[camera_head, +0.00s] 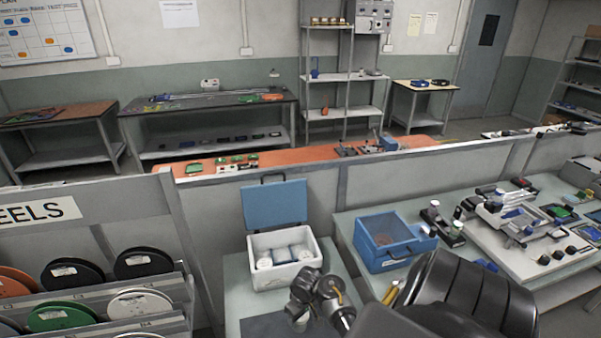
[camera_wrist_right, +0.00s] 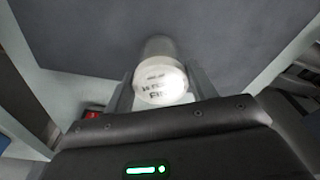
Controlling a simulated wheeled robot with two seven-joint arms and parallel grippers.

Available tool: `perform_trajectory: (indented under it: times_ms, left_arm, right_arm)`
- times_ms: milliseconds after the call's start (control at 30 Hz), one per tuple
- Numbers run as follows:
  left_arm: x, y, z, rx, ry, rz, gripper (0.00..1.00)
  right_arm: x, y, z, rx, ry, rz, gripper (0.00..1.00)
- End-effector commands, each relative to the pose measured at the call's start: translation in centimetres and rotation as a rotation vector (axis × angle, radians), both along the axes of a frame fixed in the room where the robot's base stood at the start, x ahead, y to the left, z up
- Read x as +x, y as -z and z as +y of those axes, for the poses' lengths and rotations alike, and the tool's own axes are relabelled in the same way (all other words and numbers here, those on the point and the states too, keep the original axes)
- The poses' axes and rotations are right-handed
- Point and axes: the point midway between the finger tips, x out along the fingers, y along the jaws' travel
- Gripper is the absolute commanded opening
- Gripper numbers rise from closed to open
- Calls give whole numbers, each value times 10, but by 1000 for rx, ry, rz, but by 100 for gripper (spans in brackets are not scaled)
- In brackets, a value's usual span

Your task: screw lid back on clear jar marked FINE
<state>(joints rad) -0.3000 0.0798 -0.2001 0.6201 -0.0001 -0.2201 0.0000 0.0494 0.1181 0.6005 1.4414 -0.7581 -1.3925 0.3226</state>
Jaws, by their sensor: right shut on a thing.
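My right gripper (camera_wrist_right: 162,88) is shut on a pale, cylindrical jar (camera_wrist_right: 161,86), with one finger on each side of it. The jar's near round end is white and carries dark print that seems to include "FIN". A greyer, translucent-looking part extends beyond it over a dark grey mat. Whether the white end is a separate lid, and whether the jar touches the mat, I cannot tell. In the head view the right gripper (camera_head: 308,302) is at the bottom centre, in front of the white box. No loose lid can be made out. My left gripper is out of view.
A white box (camera_head: 283,274) with a raised blue lid holds several white containers. The dark mat (camera_head: 266,326) lies in front of it. A blue case (camera_head: 390,247) and a bench with devices stand right. A reel rack (camera_head: 95,309) is left; a low partition runs behind.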

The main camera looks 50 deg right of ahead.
Motion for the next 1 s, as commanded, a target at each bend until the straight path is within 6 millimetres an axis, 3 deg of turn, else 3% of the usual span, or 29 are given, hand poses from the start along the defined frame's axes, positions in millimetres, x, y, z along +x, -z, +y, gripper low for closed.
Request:
perform_trajectory:
  times_ms: [533, 767, 800, 1000]
  left_arm:
    - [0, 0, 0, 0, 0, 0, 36]
    - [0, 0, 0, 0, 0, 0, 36]
    - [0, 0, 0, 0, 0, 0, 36]
    - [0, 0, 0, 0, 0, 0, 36]
  right_arm:
    - [0, 1, 2, 0, 512, 2, 41]
    - [0, 1, 2, 0, 558, 2, 41]
    - [0, 1, 2, 0, 558, 2, 58]
    - [0, 0, 2, 0, 556, 1, 82]
